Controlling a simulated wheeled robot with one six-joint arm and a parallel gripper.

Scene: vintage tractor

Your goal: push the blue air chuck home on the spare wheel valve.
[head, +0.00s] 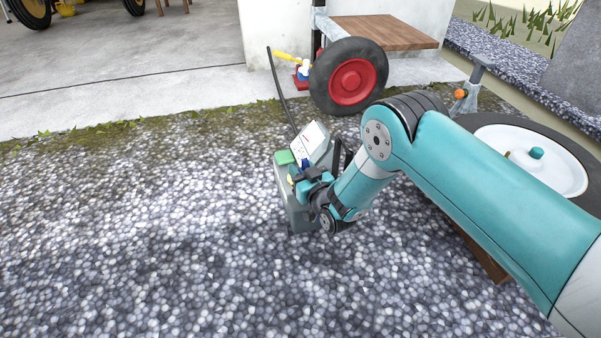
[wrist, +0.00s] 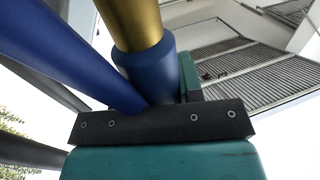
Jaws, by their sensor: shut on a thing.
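My gripper (head: 303,178) is shut on the blue air chuck (wrist: 145,75), beside a grey box in the head view. In the wrist view the chuck is a blue cylinder with a brass-coloured upper part and a blue tube slanting off to the upper left. In the head view only a small blue patch of it (head: 306,163) shows. A wheel with a white disc (head: 555,175) lies flat at the right, partly behind my arm; a small brass-coloured stub (head: 508,154), perhaps its valve, stands on it. The chuck is well apart from this wheel.
The grey box (head: 297,215) with a white panel (head: 311,143) stands on the gravel. A red-centred wheel (head: 352,82) stands upright near a wooden bench top (head: 385,32). A metal stand (head: 470,90) is near the white wheel. Gravel at left is clear.

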